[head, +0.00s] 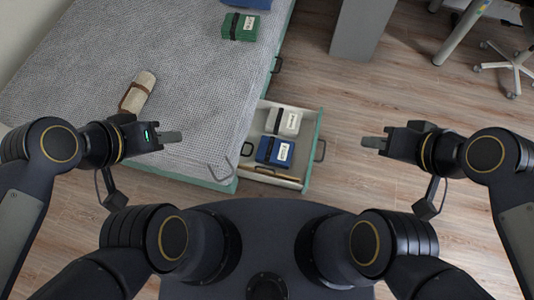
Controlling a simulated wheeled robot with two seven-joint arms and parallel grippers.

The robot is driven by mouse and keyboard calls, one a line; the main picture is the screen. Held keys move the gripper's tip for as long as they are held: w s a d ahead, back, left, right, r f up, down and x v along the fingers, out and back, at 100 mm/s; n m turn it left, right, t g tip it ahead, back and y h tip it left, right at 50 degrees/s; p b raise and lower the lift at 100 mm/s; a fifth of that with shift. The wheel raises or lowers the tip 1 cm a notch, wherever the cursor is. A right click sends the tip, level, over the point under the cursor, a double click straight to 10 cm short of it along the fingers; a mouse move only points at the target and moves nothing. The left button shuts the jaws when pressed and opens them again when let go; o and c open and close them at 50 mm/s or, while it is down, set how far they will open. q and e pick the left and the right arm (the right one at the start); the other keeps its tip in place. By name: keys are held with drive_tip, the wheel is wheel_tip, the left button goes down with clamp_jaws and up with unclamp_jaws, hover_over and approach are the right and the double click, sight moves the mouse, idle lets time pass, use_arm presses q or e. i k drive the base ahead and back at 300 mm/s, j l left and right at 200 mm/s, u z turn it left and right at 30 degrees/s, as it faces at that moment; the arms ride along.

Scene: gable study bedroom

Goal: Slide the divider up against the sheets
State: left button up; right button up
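An open drawer (312,146) sticks out from the side of the bed. In it lie a white folded sheet bundle (290,122) and, nearer me, a blue folded sheet bundle (265,150), both strapped and labelled. A thin wooden strip, which looks like the divider (280,175), lies across the drawer's near end, with a small gap to the blue bundle. My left gripper (172,137) is over the bed's near corner, left of the drawer. My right gripper (372,142) is over the floor right of the drawer. Both appear empty; their finger gaps are not clear from above.
On the bed (90,60) are a green strapped bundle (241,27), part of a blue one (249,3) and a beige roll (138,92). A grey cabinet (362,28) and a wheeled chair (512,66) stand at the back right. The wooden floor (375,90) right of the drawer is clear.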

sight(275, 175)
drive_tip(key=k, duration=0.5)
drive_tip(key=i+l, duration=0.2)
drive_tip(key=l, duration=0.15)
drive_tip(key=i+l, duration=0.15)
drive_tip(key=l, duration=0.15)
drive_tip(key=i+l, duration=0.2)
drive_tip(key=l, duration=0.15)
drive_tip(key=i+l+u, duration=0.1)
drive_tip(key=l, duration=0.2)
drive_tip(key=i+l, duration=0.2)
drive_tip(key=l, duration=0.15)
